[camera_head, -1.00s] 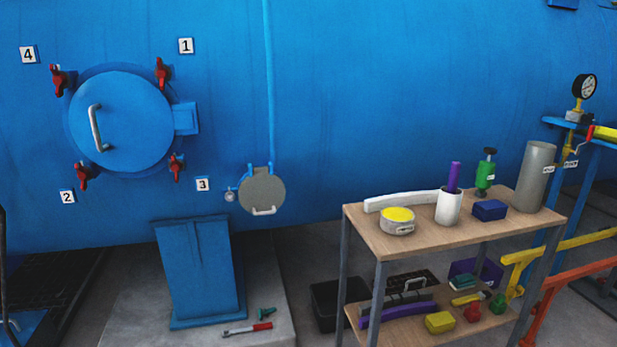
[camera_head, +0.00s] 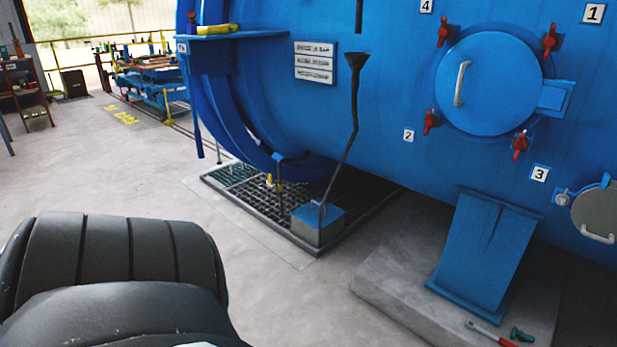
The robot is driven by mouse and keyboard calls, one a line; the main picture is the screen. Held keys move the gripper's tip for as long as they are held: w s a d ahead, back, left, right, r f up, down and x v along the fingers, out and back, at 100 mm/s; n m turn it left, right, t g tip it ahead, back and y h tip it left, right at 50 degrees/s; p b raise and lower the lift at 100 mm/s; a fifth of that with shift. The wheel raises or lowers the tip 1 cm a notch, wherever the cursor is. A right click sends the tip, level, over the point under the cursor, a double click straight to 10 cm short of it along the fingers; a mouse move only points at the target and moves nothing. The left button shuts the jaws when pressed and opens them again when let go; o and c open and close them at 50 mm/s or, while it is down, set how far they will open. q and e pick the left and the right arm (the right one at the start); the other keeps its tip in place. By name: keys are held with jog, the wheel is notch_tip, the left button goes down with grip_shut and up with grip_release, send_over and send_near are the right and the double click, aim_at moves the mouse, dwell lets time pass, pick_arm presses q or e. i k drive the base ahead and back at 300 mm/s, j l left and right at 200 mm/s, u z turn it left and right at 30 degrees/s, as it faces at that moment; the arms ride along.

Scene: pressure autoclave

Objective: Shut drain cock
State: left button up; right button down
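A small yellow fitting (camera_head: 269,181), which looks like the drain cock, is low under the blue vessel (camera_head: 400,150), above a floor grating. It stands beside a thin dark pipe (camera_head: 281,180). It is too small to tell whether its handle is open or shut. A dark segmented part of my own arm (camera_head: 110,275) fills the lower left. Neither of my grippers is in view.
A grating (camera_head: 225,190) is set in the floor below the vessel. A metal box (camera_head: 318,224) with a tall black rod (camera_head: 345,145) stands on its near edge. A blue support (camera_head: 488,250) rests on a concrete plinth (camera_head: 390,290).

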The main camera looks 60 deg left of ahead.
aim_at(269, 175)
jog(key=u, duration=2.15)
jog(key=i+j+z, duration=0.15)
jog(key=z, duration=0.2)
jog(key=i+j+z, duration=0.15)
jog(key=z, duration=0.25)
jog(key=i+j+z, duration=0.1)
jog(key=j+z, duration=0.25)
jog(key=i+j+z, duration=0.1)
jog(key=j, duration=0.2)
jog(key=i+j+z, duration=0.15)
jog(key=j, duration=0.15)
jog(key=i+j+z, duration=0.1)
jog(key=j, duration=0.25)
